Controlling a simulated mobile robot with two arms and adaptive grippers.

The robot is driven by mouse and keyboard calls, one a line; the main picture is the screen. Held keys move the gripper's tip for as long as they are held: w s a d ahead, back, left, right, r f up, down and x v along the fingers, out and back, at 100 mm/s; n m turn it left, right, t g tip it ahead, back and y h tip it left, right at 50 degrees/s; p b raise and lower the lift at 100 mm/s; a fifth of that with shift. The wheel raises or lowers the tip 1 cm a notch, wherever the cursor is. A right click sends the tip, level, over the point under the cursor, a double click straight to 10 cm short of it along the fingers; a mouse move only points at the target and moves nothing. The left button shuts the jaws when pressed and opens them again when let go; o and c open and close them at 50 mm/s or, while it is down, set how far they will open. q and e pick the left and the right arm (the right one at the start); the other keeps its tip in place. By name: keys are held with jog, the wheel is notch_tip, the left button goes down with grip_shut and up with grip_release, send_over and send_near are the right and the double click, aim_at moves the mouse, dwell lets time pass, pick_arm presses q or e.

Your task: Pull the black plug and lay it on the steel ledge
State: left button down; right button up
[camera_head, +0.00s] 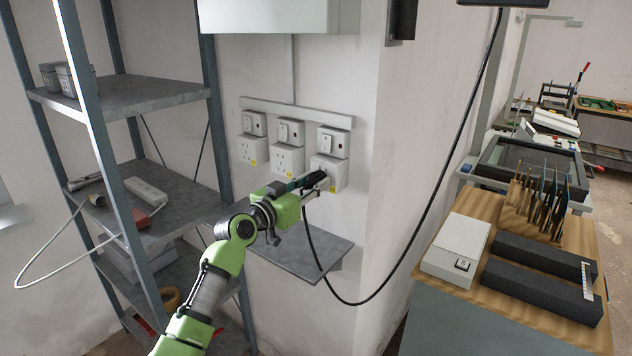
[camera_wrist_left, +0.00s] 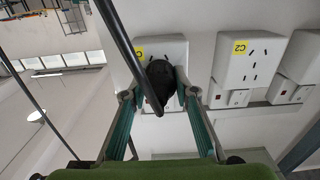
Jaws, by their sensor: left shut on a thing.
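The black plug (camera_head: 316,179) is at the front of the rightmost wall socket (camera_head: 334,172); its black cord hangs down below. My left gripper (camera_head: 309,183) is shut on the plug. In the left wrist view the plug (camera_wrist_left: 162,84) sits between the two fingers, in front of the socket with a yellow label (camera_wrist_left: 140,53). The plug covers the socket holes, so I cannot tell whether its pins are seated. The steel ledge (camera_head: 310,262) juts from the wall below the sockets, its visible top bare apart from the cord crossing in front. My right gripper is out of view.
Two more sockets (camera_head: 287,158) sit left of the held plug. A steel shelf rack (camera_head: 165,92) stands close on the left, with a white power strip (camera_head: 147,190). The cord (camera_head: 440,190) loops low and rises past the wall corner. A wooden-topped bench (camera_head: 540,320) stands right.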

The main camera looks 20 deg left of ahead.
aim_at(306, 186)
pick_arm(q)
jog(key=shift+p+v, duration=0.6)
jog(key=shift+v, duration=2.05)
